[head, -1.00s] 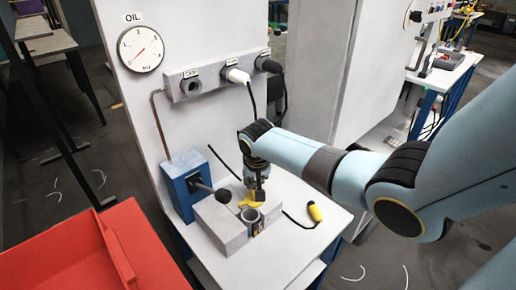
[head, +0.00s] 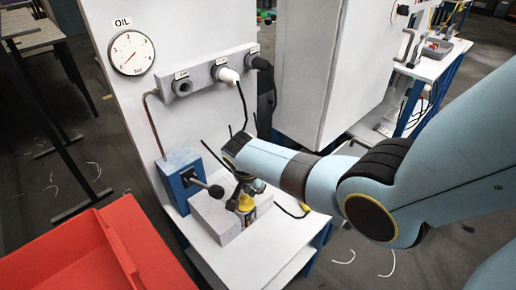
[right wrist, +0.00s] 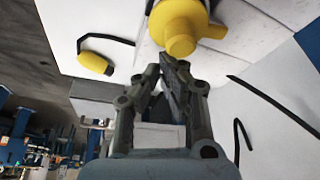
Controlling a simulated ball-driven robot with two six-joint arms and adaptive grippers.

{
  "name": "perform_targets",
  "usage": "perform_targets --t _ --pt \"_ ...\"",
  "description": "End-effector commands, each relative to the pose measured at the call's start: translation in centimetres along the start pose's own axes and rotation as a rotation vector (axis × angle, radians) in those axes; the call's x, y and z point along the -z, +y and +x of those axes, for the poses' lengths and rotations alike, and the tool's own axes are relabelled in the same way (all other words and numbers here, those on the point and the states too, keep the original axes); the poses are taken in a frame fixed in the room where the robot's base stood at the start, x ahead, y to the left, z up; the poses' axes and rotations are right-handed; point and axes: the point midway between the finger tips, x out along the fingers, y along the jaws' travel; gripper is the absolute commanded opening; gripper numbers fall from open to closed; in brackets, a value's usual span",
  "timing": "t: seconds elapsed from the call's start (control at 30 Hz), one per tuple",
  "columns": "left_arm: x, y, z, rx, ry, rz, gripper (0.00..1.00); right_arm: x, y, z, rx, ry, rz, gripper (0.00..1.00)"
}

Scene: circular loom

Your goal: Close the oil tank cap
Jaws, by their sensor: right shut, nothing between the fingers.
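The yellow oil tank cap (head: 245,203) is at the tank's opening at the front of the grey block (head: 212,216). In the right wrist view the cap (right wrist: 180,30) is large at the top, its round knob toward my gripper; I cannot tell whether it is fully seated. My right gripper (head: 242,194) is beside the cap in the head view and partly hides it. In the right wrist view its fingers (right wrist: 173,66) are shut and empty, with the tips just below the knob. I cannot tell whether they touch it. My left gripper is not in view.
A blue box with a black ball-ended lever (head: 215,191) stands left of the cap. A yellow-ended black cable (right wrist: 95,63) lies on the white bench. The oil gauge (head: 131,53) and a row of sockets (head: 208,75) are on the panel behind. A red tray (head: 75,250) is front left.

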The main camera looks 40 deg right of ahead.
Motion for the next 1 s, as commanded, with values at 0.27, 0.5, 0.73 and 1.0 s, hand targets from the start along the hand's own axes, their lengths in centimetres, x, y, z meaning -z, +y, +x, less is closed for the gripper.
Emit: perform_targets --t 0.27,0.5,0.73,1.0 --pt "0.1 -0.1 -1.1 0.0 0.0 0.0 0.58 -1.1 0.4 -0.5 -0.001 0.0 -0.002 0.0" --pt "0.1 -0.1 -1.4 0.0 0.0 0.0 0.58 -1.8 0.5 -0.6 0.0 -0.002 -0.001 0.0" --pt "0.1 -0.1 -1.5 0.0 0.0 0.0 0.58 -2.2 0.4 -0.7 0.001 -0.005 -0.001 0.0" --pt "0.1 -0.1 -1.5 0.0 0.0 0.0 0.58 -2.3 0.3 -0.7 0.003 -0.007 -0.001 0.0"
